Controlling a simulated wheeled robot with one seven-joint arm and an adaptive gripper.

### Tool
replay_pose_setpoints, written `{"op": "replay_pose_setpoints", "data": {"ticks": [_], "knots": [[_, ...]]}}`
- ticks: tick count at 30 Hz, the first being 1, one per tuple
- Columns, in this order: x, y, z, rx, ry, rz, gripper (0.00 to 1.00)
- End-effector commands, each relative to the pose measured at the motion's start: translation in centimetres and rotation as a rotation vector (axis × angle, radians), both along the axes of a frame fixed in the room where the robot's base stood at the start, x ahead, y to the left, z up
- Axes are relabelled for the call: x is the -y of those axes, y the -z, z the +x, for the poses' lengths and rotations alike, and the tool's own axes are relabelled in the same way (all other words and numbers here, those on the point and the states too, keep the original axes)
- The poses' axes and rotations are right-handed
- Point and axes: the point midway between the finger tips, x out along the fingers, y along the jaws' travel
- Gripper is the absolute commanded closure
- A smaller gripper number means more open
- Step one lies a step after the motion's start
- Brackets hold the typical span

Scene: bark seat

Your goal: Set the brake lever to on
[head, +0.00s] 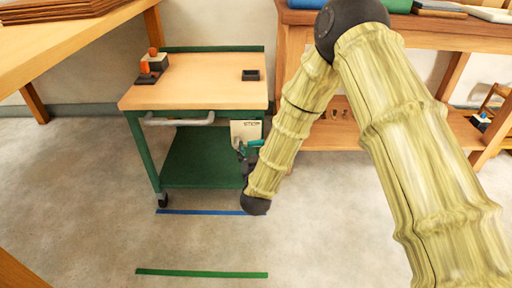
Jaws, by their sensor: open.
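A small cart (133,106) with a wooden top and green frame stands left of centre in the head view. A pale plate (237,128) with dark lettering, too small to read surely, is on its front right corner. A teal bar (255,143) shows at the plate's lower edge; I cannot tell whether it is the brake lever or part of my gripper. My gripper (241,150) is open, just in front of the plate's lower part, partly hidden by my arm. Contact with the lever and the lever's setting cannot be made out.
A grey handle (178,120) runs along the cart's front. An orange-and-black item (151,65) and a dark block (250,75) sit on its top. Blue tape (200,212) and green tape (202,273) mark the floor. Wooden benches stand left and right; the front floor is clear.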

Motion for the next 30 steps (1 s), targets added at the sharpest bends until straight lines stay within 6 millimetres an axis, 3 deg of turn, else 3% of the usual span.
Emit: {"op": "replay_pose_setpoints", "data": {"ticks": [7,19,30], "knots": [[0.0,0.1,2.4,0.0,0.001,0.001,0.25],[0.0,0.0,2.9,-0.001,0.0,0.0,0.27],[0.0,0.0,2.9,-0.001,0.0,0.0,0.9]]}}
